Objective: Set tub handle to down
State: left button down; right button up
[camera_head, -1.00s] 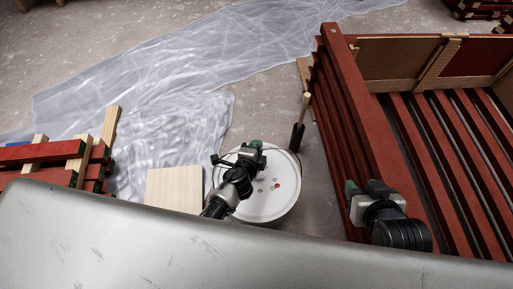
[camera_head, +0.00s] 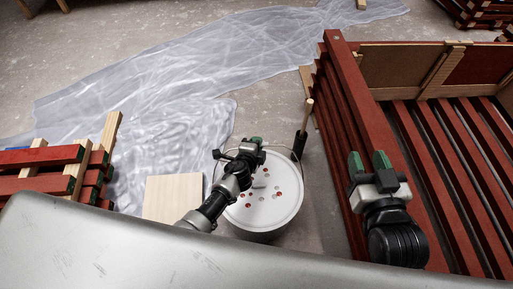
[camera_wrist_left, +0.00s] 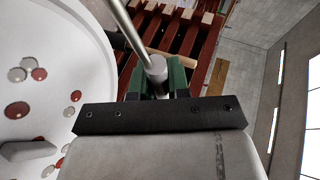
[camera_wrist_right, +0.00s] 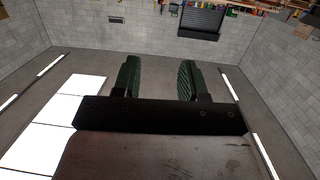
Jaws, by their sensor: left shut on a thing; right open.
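The white round tub (camera_head: 272,212) stands on the floor in the middle of the head view. Its pale top has several red, white and grey round spots. Its thin wire handle (camera_head: 287,151) arcs around the far side. My left gripper (camera_head: 254,146) is over the tub's far rim, shut on the handle. The left wrist view shows the handle's grey grip (camera_wrist_left: 156,72) between the green fingers, with the wire running up and left. The handle's exact tilt is hard to tell. My right gripper (camera_head: 369,161) is open and empty, above the red slatted frame, apart from the tub.
A brush with a wooden handle (camera_head: 308,113) stands just right of the tub. A pale board (camera_head: 172,197) lies left of it, and stacked red battens (camera_head: 45,172) are farther left. Clear plastic sheeting (camera_head: 150,90) covers the floor behind. The red slatted frame (camera_head: 352,105) bounds the right.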

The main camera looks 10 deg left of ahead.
pick_arm(q)
jog(key=shift+w+a+f, duration=0.1)
jog(key=shift+w+f, duration=0.05)
jog(key=shift+f, duration=0.1)
pick_arm(e)
jog(key=shift+w+a+r+t, duration=0.1)
jog(key=shift+a+r+t, duration=0.05)
jog(key=shift+r+t, duration=0.5)
pick_arm(q)
jog(key=c, duration=1.1)
grip_release()
jog(key=shift+r, duration=0.1)
jog(key=p+v, duration=0.4)
jog(key=v, duration=0.6)
jog(key=shift+s, duration=0.35)
pick_arm(e)
jog(key=s+d+f+g+h, duration=0.3)
jog(key=s+d+f+g, duration=0.1)
jog(key=s+f+g, duration=0.5)
jog(key=shift+f+g, duration=0.3)
jog(key=shift+g, duration=0.75)
pick_arm(q)
jog(key=shift+a+r, duration=0.1)
jog(key=shift+c, duration=0.2)
pick_arm(e)
jog(key=shift+d, duration=0.1)
